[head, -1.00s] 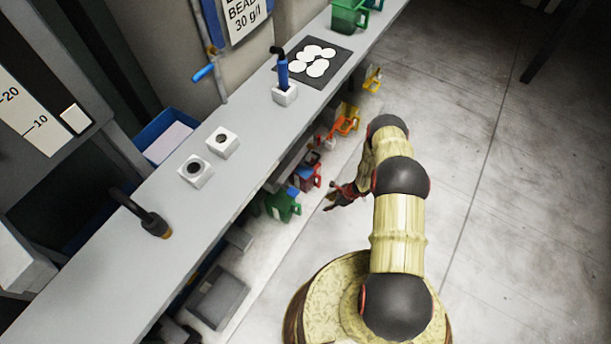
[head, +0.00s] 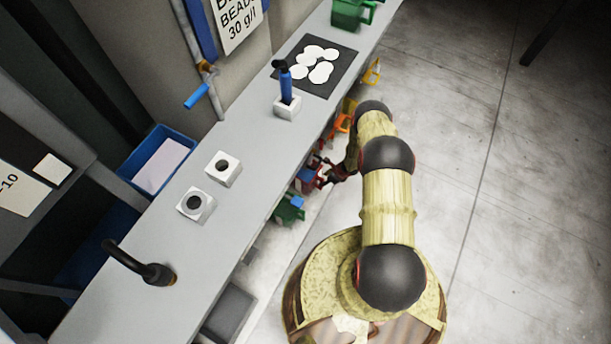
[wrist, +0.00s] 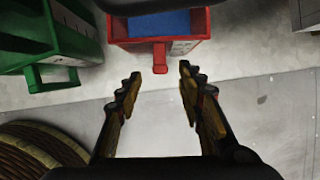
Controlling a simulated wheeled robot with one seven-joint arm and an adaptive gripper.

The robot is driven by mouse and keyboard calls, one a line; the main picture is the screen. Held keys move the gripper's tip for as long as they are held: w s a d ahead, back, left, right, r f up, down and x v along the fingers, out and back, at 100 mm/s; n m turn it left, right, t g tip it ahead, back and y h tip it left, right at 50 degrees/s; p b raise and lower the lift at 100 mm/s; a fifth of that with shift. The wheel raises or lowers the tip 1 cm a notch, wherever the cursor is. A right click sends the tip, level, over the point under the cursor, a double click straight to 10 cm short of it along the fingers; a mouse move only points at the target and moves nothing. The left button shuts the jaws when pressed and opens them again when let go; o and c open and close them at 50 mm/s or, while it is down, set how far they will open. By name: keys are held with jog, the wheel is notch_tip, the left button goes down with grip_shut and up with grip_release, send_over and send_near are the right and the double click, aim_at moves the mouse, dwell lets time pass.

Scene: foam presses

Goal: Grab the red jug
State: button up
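The red jug (wrist: 190,52) is at the top of the wrist view, with a blue surface inside it and its red handle (wrist: 160,58) pointing toward my gripper. In the head view the red jug (head: 308,178) shows small below the bench edge, partly hidden by my arm and gripper. My gripper (wrist: 160,84) is open, its two fingers apart on either side of the handle's line. The handle's end is just ahead of the fingertips, and nothing is between the fingers. I cannot tell if they touch it.
A green jug (wrist: 60,35) stands close on the left of the red one; it also shows in the head view (head: 289,209). An orange jug (head: 341,122) and a yellow one (head: 372,72) stand farther along. The grey bench (head: 150,235) overhangs them.

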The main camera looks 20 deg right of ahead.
aim_at(323, 180)
jog(key=b+x, duration=0.3)
jog(key=x, duration=0.3)
jog(key=shift+w+f, duration=0.1)
jog(key=shift+c, duration=0.9)
jog(key=c, duration=0.7)
grip_shut()
